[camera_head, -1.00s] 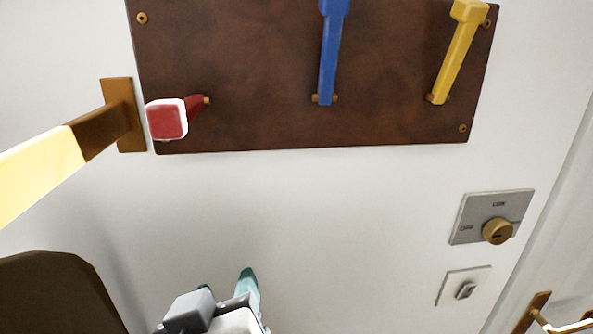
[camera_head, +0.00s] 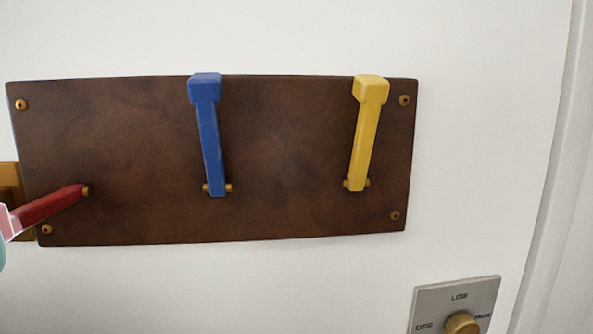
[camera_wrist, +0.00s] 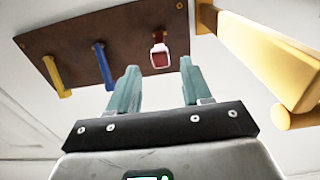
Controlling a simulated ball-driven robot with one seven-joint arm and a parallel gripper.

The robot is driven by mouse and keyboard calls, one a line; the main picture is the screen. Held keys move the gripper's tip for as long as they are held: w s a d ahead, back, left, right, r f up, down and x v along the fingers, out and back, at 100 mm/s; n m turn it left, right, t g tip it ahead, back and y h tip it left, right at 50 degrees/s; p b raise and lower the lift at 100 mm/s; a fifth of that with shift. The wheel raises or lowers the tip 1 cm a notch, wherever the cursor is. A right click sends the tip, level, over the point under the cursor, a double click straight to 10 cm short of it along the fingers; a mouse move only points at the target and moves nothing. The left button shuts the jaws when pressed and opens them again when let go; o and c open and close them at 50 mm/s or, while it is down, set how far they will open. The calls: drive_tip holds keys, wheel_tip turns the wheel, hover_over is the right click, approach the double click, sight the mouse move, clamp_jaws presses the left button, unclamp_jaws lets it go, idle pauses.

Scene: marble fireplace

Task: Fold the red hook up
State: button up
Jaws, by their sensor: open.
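The red hook (camera_head: 48,207) sticks outward from the lower left of a dark brown board (camera_head: 285,140), its free end cut off at the left edge of the head view. In the wrist view the red hook (camera_wrist: 160,58) points toward the camera, its squared end facing me. My gripper (camera_wrist: 159,70) is open, with teal fingers either side of the hook's end in that picture; how deep the hook lies between them I cannot tell. A teal bit of a finger shows at the head view's left edge, by the hook's end.
A blue hook (camera_head: 210,140) and a yellow hook (camera_head: 365,140) lie upright against the board. A thick golden bar (camera_wrist: 265,65) juts out close to the gripper's right in the wrist view. A dial plate (camera_head: 455,305) is on the wall at lower right.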

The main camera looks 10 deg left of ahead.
sight(9, 211)
drive_tip(key=p+x, duration=0.2)
drive_tip(key=x, duration=0.5)
drive_tip(key=shift+c, duration=0.2)
clamp_jaws()
idle(0.4)
